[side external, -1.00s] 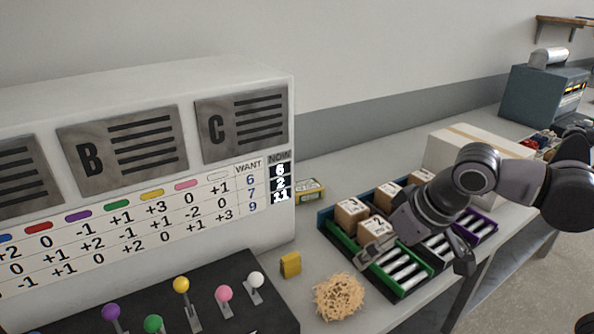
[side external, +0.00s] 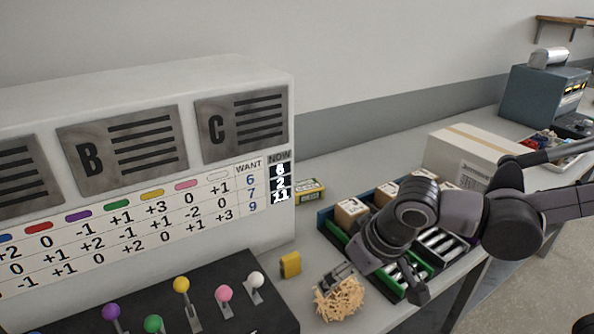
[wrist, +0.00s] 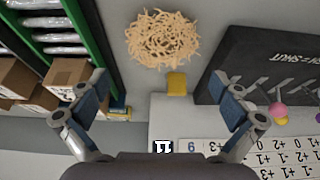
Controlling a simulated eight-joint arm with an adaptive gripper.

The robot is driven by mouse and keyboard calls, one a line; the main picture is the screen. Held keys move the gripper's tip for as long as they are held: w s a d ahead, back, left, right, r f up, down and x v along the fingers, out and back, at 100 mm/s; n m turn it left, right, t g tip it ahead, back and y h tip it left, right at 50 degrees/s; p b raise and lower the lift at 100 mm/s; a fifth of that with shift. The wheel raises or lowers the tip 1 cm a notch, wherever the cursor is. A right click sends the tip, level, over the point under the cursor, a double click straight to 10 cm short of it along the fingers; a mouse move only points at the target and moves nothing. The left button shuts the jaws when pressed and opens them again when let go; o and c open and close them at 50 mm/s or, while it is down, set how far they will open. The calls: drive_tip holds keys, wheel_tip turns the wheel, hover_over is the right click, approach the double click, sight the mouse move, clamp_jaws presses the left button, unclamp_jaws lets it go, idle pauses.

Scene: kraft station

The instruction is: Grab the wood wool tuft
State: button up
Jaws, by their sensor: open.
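The wood wool tuft (side external: 340,304) is a pale tan, loose curly nest lying on the grey table. In the side view one finger of my gripper (side external: 378,284) overlaps the tuft's upper edge, and the other finger is to the right of it. In the wrist view the tuft (wrist: 163,39) lies at the top middle, beyond the fingertips. My gripper (wrist: 164,88) is open there, with nothing between its fingers. I cannot tell from these views whether a finger touches the tuft.
A yellow block (side external: 290,265) stands just behind the tuft. The lever panel (side external: 215,305) is to its left. A tray (side external: 326,229) with small cartons and coloured dividers is to its right, partly under my arm. A large carton (side external: 470,158) is farther back.

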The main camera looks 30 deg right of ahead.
sight(339, 286)
drive_tip(key=shift+x, duration=2.6)
drive_tip(key=shift+a, duration=0.1)
drive_tip(key=c, duration=0.9)
